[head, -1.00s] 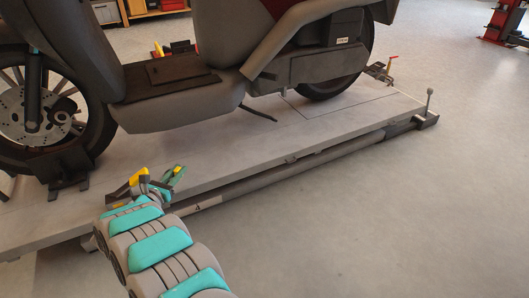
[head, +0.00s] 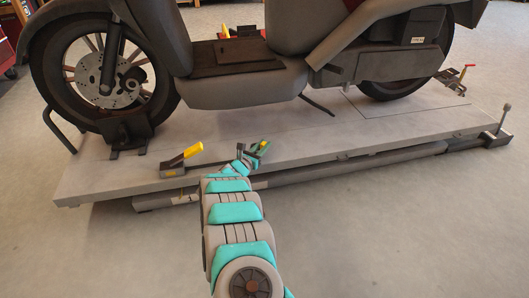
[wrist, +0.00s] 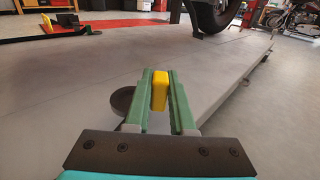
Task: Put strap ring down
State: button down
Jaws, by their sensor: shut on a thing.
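My gripper (wrist: 160,95) has green fingers shut on a small yellow block, which I take to be part of the strap ring (wrist: 160,88). A dark round piece (wrist: 122,101) shows just left of the fingers in the wrist view; I cannot tell whether it joins the yellow block. In the head view my gripper (head: 252,152) is over the near edge of the grey lift platform (head: 90,185), with a bit of yellow at its tip. I cannot tell whether the held thing touches the platform.
A dark clamp with a yellow handle (head: 193,150) sits on the platform left of my gripper. The motorcycle (head: 240,85) stands behind, its front wheel (head: 100,80) in a dark holder. A long bar (head: 330,170) runs along the platform's near side. Open floor (head: 420,240) lies in front.

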jog(key=shift+w+d, duration=0.15)
jog(key=shift+f, duration=1.8)
jog(key=shift+f+b, duration=0.2)
jog(key=shift+b, duration=0.25)
jog(key=c, duration=0.8)
grip_release()
jog(key=shift+r, duration=0.1)
jog(key=shift+o, duration=0.2)
jog(key=shift+r+p, duration=0.25)
jog(key=shift+p, duration=0.15)
jog(key=v, duration=1.2)
jog(key=shift+f, duration=0.1)
